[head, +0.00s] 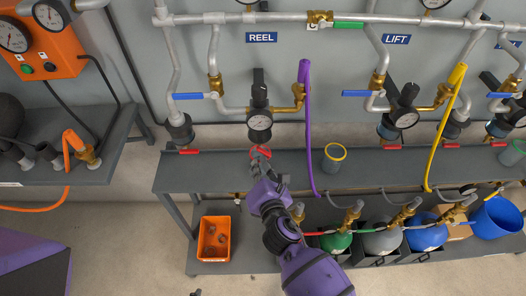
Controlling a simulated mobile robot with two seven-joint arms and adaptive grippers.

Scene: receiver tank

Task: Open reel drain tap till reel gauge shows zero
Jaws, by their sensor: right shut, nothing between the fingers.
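The REEL label (261,37) is on the wall panel. Below it, the round white reel gauge (259,121) sits under a black regulator; its needle is too small to read. A small red handle (259,150) lies just below the gauge, partly hidden by my gripper. Another red handle (189,152) sits under the dark filter to the left. I cannot tell for sure which is the drain tap. My right gripper (261,155) is shut and empty, with its fingertips at the red handle below the gauge; contact is unclear.
A purple hose (306,120) hangs right of the gauge, and a cup with a yellow rim (334,156) stands on the grey shelf (225,170). Below are an orange bin (214,238) and several cylinders. The LIFT line (397,39) is to the right.

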